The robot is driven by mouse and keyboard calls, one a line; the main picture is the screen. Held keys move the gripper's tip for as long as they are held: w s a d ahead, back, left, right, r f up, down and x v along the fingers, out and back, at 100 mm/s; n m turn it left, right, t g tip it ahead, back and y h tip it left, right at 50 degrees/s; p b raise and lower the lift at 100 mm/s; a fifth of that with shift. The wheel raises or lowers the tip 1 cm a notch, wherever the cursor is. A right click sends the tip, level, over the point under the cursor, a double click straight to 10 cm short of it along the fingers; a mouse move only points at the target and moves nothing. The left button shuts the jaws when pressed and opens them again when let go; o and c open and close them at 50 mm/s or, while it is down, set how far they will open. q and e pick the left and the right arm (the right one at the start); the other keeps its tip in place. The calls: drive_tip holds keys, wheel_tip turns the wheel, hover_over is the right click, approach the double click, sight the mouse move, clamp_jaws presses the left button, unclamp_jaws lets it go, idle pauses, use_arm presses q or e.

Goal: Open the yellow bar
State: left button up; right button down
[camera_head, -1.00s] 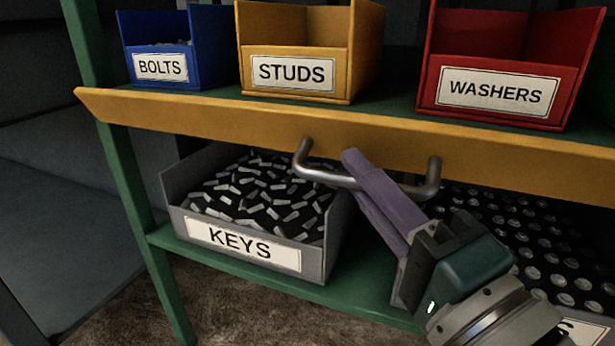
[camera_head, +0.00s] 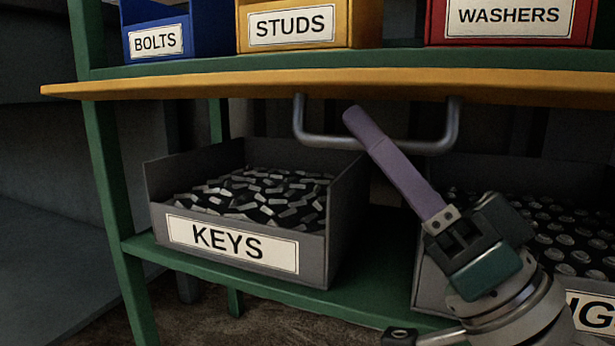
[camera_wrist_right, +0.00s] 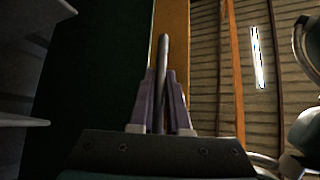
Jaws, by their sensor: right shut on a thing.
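The yellow bar (camera_head: 220,88) runs across the front of the green rack below the upper shelf. It is tipped up and outward, so its front face shows only as a thin strip. Its grey U-shaped handle (camera_head: 318,139) hangs below it. My right gripper (camera_head: 358,122) is shut on the handle's crosspiece, with its purple fingers slanting up from the lower right. In the right wrist view, the handle (camera_wrist_right: 163,62) stands between both fingers (camera_wrist_right: 162,100), in front of the yellow bar (camera_wrist_right: 176,18). My left gripper is out of view.
Blue BOLTS (camera_head: 155,40), yellow STUDS (camera_head: 292,24) and red WASHERS (camera_head: 510,17) bins stand on the upper shelf. A grey KEYS bin (camera_head: 318,258) stands on the lower shelf (camera_head: 300,297), and another full bin (camera_head: 570,240) is behind my right wrist.

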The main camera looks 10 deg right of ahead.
drive_tip(key=shift+w+d+f+n+g+y+b, duration=0.15)
drive_tip(key=shift+n+g+y+b, duration=0.3)
drive_tip(key=shift+n+y, duration=0.4)
drive_tip(key=shift+w+a+f+n+g+y+b, duration=0.1)
drive_tip(key=shift+n+g+y+b, duration=0.35)
drive_tip(key=shift+n, duration=0.6)
drive_tip(key=shift+y, duration=0.3)
drive_tip(key=c, duration=0.9)
unclamp_jaws()
drive_tip(key=shift+d, duration=0.1)
